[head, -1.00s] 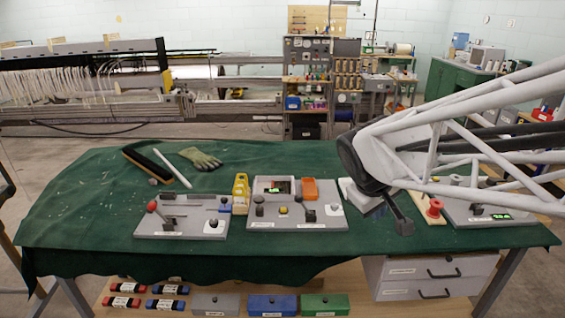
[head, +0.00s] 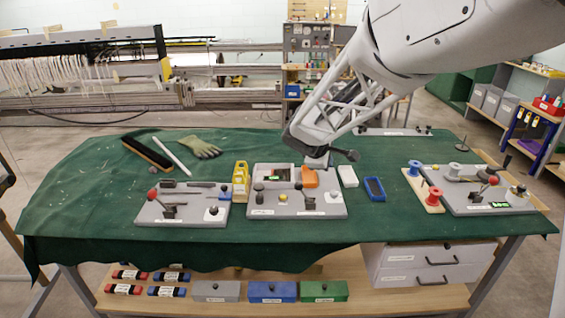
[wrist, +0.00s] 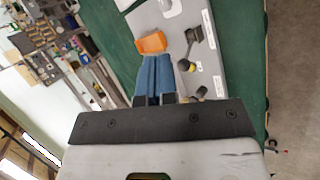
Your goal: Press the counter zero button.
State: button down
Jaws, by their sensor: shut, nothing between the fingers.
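My gripper (wrist: 155,62) is shut and empty, with its blue fingers together in the wrist view. It is over the back part of the middle grey panel (head: 270,207), and its fingertips appear close to an orange block (wrist: 152,43). I cannot tell which control is the counter zero button.
A yellow holder (head: 240,183) stands left of the middle panel. A white block (head: 348,177) and a blue tray (head: 375,189) lie right of it. Red and blue spools stand on a wooden board (head: 428,192). The left panel (head: 180,213) has a red-knobbed lever (head: 153,194).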

jog(key=w+a+f+n+t, duration=0.1)
jog(key=w+a+f+n, duration=0.4)
jog(key=w, duration=0.4)
jog(key=n+t+y, duration=0.1)
jog(key=n, duration=0.2)
send_over(284, 197)
notch_tip(284, 197, down, 8)
jog(key=shift+r, duration=0.25)
jog(key=shift+w+f, duration=0.1)
jog(key=shift+f, duration=0.05)
jog(key=shift+f, duration=4.25)
jog(key=shift+f, duration=0.85)
jog(key=shift+r, duration=0.85)
